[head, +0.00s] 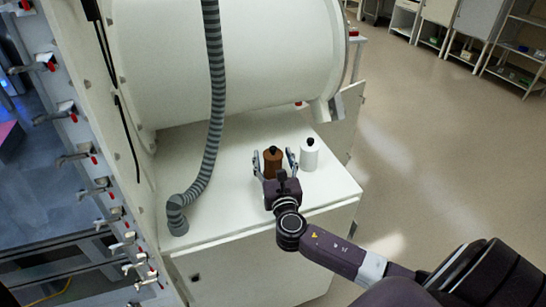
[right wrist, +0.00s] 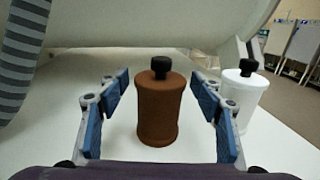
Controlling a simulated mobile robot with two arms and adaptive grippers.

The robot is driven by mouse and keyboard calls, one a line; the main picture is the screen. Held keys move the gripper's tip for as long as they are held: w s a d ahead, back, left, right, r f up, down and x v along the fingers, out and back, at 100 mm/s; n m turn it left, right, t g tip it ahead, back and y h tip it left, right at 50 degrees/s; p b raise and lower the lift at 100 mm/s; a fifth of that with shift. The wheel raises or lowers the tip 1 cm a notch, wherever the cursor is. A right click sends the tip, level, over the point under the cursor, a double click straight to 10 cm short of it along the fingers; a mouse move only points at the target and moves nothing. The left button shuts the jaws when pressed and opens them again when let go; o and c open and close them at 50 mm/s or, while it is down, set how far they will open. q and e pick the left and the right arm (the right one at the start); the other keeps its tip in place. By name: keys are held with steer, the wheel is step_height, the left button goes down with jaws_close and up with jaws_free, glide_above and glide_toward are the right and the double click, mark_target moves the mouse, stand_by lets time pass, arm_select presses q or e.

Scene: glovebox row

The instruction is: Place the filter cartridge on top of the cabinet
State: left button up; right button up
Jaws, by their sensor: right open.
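A brown cylinder with a black knob on top (head: 272,160), which looks like the filter cartridge, stands upright on the white cabinet top (head: 235,215). It also shows in the right wrist view (right wrist: 158,112). My right gripper (head: 274,163) is open, with one finger on each side of the brown cylinder. In the right wrist view the fingers (right wrist: 160,115) show gaps to the cylinder on both sides. A similar white cylinder with a black knob (head: 309,155) stands just to the right, close to the right finger (right wrist: 245,95). My left gripper is not in view.
A ribbed grey hose (head: 214,85) comes down to the cabinet top at the left. A large white drum (head: 230,50) overhangs the back. Clear cabinet top lies between hose and gripper. Open floor (head: 440,150) lies to the right.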

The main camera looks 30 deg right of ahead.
steer(key=b+v, duration=0.1)
steer(key=v, duration=1)
steer(key=shift+s+a, duration=0.15)
steer(key=shift+s, duration=0.1)
